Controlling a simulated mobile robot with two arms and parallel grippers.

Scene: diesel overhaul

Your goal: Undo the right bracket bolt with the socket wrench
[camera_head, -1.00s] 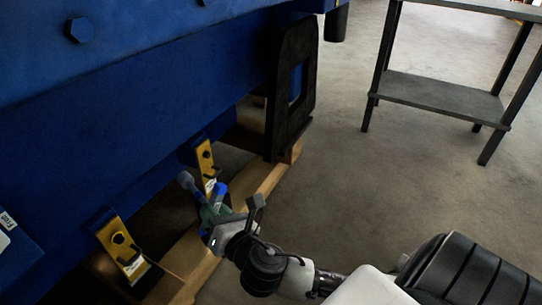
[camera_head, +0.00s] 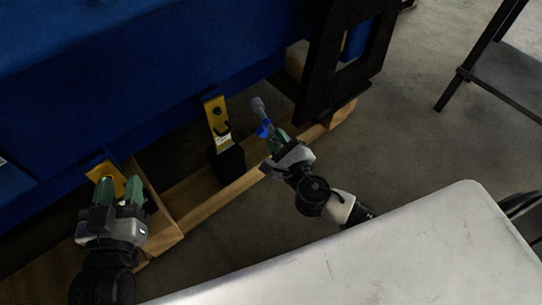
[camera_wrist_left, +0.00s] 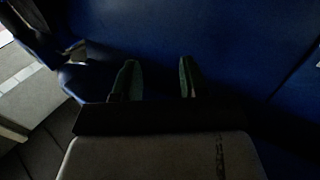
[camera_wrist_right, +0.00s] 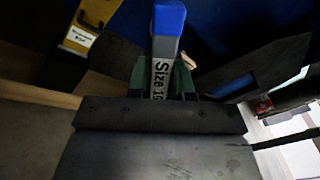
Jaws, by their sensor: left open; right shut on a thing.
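The blue engine body (camera_head: 140,70) fills the upper left. A wooden beam (camera_head: 205,205) runs below the brackets. A black frame (camera_head: 318,80) stands right of the wrench. A dark table (camera_head: 505,75) is at the far right, with clear floor (camera_head: 410,140) before it.

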